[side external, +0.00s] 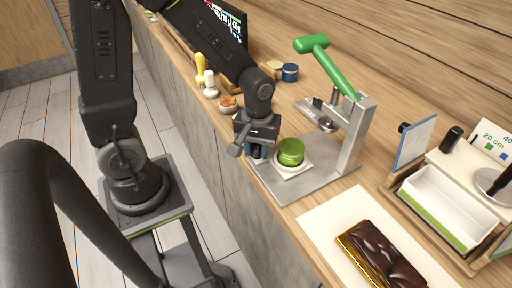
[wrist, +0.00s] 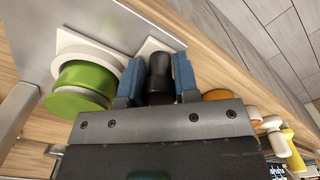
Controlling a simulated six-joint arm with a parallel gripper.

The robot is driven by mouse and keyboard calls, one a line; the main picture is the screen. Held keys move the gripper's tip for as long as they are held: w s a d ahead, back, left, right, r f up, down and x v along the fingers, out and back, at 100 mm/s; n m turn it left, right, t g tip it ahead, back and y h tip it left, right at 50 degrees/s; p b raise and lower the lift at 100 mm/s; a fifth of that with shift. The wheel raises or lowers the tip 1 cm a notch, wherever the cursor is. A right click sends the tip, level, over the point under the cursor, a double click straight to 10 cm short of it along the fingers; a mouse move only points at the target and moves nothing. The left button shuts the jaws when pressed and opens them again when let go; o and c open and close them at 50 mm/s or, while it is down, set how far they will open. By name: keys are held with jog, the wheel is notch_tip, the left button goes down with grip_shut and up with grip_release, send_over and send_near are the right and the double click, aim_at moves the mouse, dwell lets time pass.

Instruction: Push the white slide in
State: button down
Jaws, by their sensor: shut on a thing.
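The white slide (side external: 305,171) lies on the metal base of the press (side external: 345,178), with a green round tin (side external: 291,152) seated on it. In the wrist view the slide (wrist: 165,45) runs from under the tin (wrist: 82,92) towards my gripper. My gripper (side external: 256,152) is low at the near left edge of the press base. In the wrist view its blue fingers (wrist: 158,80) are shut on the slide's black knob (wrist: 160,66), one on each side. The press head (side external: 327,122) is beyond the tin, so the tin is not under it.
The green lever (side external: 325,62) rises above the press. A dark chocolate-coloured block in gold wrap (side external: 380,258) lies on white paper at the front. A white tray (side external: 440,208) stands at right. Small bowls and jars (side external: 228,104) stand behind my gripper.

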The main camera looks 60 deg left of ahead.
jog(key=w, duration=0.7)
jog(key=shift+w, duration=0.15)
jog(key=c, duration=0.9)
grip_release()
jog(key=shift+o, duration=0.2)
notch_tip(320, 180, up, 14)
jog(key=shift+c, duration=0.5)
